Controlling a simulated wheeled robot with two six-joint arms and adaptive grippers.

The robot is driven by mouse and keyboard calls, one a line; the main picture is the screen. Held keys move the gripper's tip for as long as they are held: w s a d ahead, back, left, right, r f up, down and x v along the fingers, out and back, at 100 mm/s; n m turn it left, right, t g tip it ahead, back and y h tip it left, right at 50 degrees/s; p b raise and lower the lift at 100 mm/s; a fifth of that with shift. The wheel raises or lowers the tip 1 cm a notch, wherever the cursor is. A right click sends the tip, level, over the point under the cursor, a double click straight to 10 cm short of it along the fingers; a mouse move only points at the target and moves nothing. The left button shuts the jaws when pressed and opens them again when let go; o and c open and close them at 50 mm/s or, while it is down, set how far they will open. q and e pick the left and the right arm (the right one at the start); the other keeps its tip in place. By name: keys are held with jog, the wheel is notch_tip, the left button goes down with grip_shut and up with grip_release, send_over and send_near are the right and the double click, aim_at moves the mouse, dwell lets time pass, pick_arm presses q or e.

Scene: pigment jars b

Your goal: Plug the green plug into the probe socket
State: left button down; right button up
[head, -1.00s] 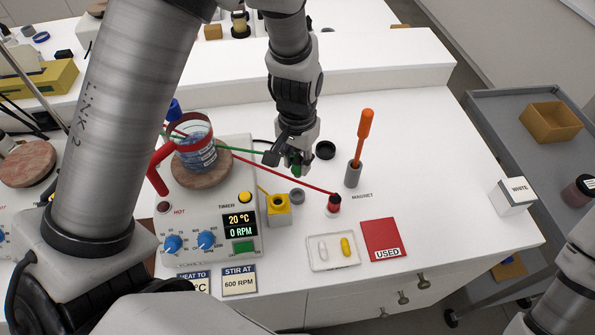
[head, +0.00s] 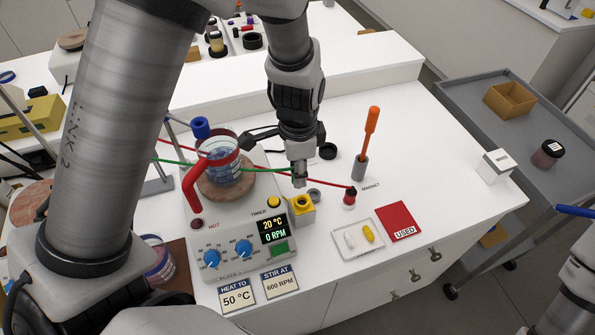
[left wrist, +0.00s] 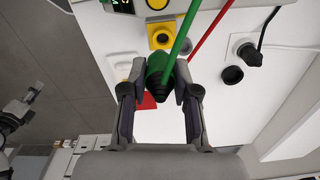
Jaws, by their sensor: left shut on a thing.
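The green plug (left wrist: 157,70), with a black boot and a green cable, is between the fingers of my left gripper (left wrist: 158,92) in the left wrist view. The gripper is shut on it. In the head view my left gripper (head: 299,182) points down just above and behind the yellow socket block (head: 301,205); the plug is mostly hidden there. The block stands at the right side of the hotplate (head: 230,240), and its round opening (left wrist: 161,37) shows just beyond the plug in the left wrist view. The plug appears apart from the opening. My right gripper is out of view.
A red plug (head: 350,197) stands upright right of the block, its red cable crossing behind. A small grey ring (head: 314,194) sits close beside the block. A beaker (head: 222,160) stands on the hotplate. An orange-handled tool (head: 370,128) stands in a grey holder (head: 360,167).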

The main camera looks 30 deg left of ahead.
pick_arm(q)
jog(key=shift+w+d+f+b, duration=0.25)
jog(key=shift+w+f+b, duration=0.1)
jog(key=shift+w+f, duration=0.15)
jog(key=shift+s+a+f+b, duration=0.1)
jog(key=shift+s+f+b, duration=0.1)
jog(key=shift+f+b, duration=0.15)
jog(key=f+b, duration=0.1)
jog(key=f, duration=0.1)
jog(key=f+b, duration=0.1)
jog(key=b, duration=0.1)
jog(key=shift+w+d+f, duration=0.2)
jog(key=shift+w+f, duration=0.2)
jog(key=shift+f, duration=0.2)
jog(key=shift+s+a, duration=0.15)
jog(key=shift+s, duration=0.05)
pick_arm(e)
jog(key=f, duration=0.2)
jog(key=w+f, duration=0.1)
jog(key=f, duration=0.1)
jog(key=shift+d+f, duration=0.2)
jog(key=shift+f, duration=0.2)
pick_arm(q)
jog(key=shift+w, duration=0.1)
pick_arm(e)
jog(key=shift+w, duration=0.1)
